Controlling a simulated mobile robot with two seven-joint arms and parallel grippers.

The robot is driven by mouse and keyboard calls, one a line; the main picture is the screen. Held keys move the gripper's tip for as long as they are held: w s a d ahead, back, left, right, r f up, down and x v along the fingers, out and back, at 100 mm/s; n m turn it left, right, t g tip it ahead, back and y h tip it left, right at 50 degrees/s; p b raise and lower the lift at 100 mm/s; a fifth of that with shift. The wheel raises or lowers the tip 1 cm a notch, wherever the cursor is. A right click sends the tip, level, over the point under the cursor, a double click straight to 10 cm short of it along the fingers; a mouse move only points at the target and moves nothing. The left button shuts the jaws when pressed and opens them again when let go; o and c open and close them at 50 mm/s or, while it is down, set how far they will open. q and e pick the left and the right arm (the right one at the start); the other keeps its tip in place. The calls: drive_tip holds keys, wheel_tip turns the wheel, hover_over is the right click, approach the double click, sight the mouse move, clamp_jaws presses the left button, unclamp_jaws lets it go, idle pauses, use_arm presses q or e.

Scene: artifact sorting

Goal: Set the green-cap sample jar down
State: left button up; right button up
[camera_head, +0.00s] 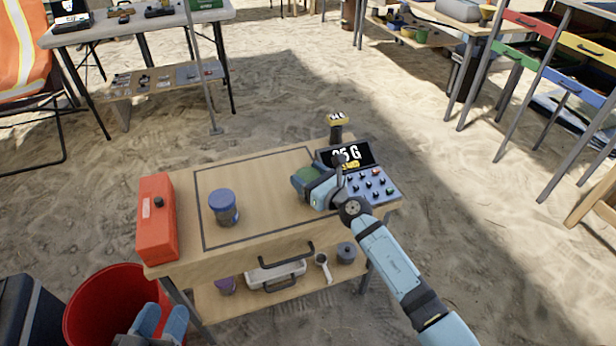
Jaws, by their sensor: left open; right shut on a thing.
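The green-cap sample jar (301,177) is at the right part of the small wooden table (270,225), inside or over the dark outlined area, just left of the scale. My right gripper (312,187) is shut on it; the gripper and arm hide much of the jar. I cannot tell whether the jar touches the table top. My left gripper (160,322) is low at the bottom left, in front of the red bucket, open and empty, and partly cut off by the frame.
A blue-cap jar (223,208) stands in the outlined area's left part. A red toolbox (157,220) lies at the table's left edge. The scale (370,184) with lit display sits at the right. A red bucket (108,308) stands lower left. The outlined middle is clear.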

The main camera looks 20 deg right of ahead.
drive_tip(key=shift+f, duration=0.1)
drive_tip(key=o, duration=1.1)
use_arm(q)
drive_tip(key=shift+d+r, duration=0.1)
drive_tip(key=shift+r, duration=0.1)
use_arm(e)
drive_tip(key=shift+r, duration=0.2)
drive_tip(key=shift+s+d+f, duration=0.1)
drive_tip(key=shift+s+d, duration=0.05)
drive_tip(key=shift+s, duration=0.2)
use_arm(q)
drive_tip(key=shift+s+a+f+g+y+p, duration=0.1)
drive_tip(key=shift+a+f+g+y+p, duration=0.15)
drive_tip(key=shift+f, duration=0.3)
drive_tip(key=shift+s+a+f+g+y+p, duration=0.15)
drive_tip(key=shift+a+f+p, duration=0.1)
drive_tip(key=shift+f, duration=0.3)
use_arm(e)
drive_tip(key=v, duration=1.1)
use_arm(q)
drive_tip(key=shift+w, duration=0.1)
use_arm(e)
drive_tip(key=shift+s+d, duration=0.1)
drive_tip(key=shift+s, duration=0.05)
